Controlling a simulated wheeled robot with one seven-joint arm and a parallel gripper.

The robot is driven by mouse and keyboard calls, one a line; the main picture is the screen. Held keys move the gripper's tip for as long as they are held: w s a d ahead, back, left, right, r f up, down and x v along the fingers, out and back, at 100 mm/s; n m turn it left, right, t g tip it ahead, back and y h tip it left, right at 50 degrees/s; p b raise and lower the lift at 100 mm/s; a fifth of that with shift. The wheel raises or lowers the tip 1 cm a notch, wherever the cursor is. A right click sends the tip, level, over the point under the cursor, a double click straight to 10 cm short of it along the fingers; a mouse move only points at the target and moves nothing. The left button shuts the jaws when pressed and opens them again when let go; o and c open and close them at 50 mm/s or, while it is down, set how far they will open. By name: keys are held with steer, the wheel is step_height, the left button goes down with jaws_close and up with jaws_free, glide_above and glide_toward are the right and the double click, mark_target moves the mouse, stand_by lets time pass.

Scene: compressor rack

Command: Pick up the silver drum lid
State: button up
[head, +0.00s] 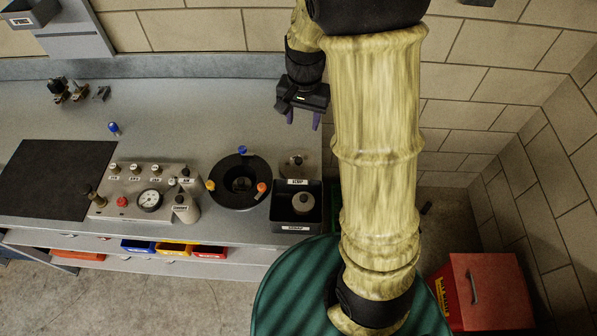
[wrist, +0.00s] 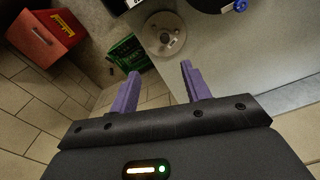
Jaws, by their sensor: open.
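The silver drum lid (head: 297,160) is a round, flat grey disc with a small knob in its middle. It lies on the grey counter near the right edge, behind a black bin. In the wrist view the lid (wrist: 160,28) shows whole, just beyond the fingertips. My gripper (head: 303,119) has two purple fingers spread apart with nothing between them. It hangs behind the lid in the head view, apart from it. The fingers also show in the wrist view (wrist: 160,70).
A black round basin (head: 226,199) with blue and orange knobs stands left of the lid. The black bin (head: 276,214) holds a grey knobbed piece. A gauge panel (head: 130,204) is further left. A red box (head: 490,290) and a green crate (wrist: 125,55) are on the floor.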

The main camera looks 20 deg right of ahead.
steer(key=w+f, duration=0.1)
steer(key=w+f+m, duration=0.1)
steer(key=shift+w+a+m, duration=0.1)
steer(key=shift+w+m, duration=0.2)
steer(key=shift+w, duration=0.05)
steer(key=shift+r, duration=0.1)
steer(key=p, duration=0.1)
glide_above(299, 159)
step_height(299, 159, down, 12)
steer(key=shift+f, duration=0.15)
steer(key=shift+f, duration=0.1)
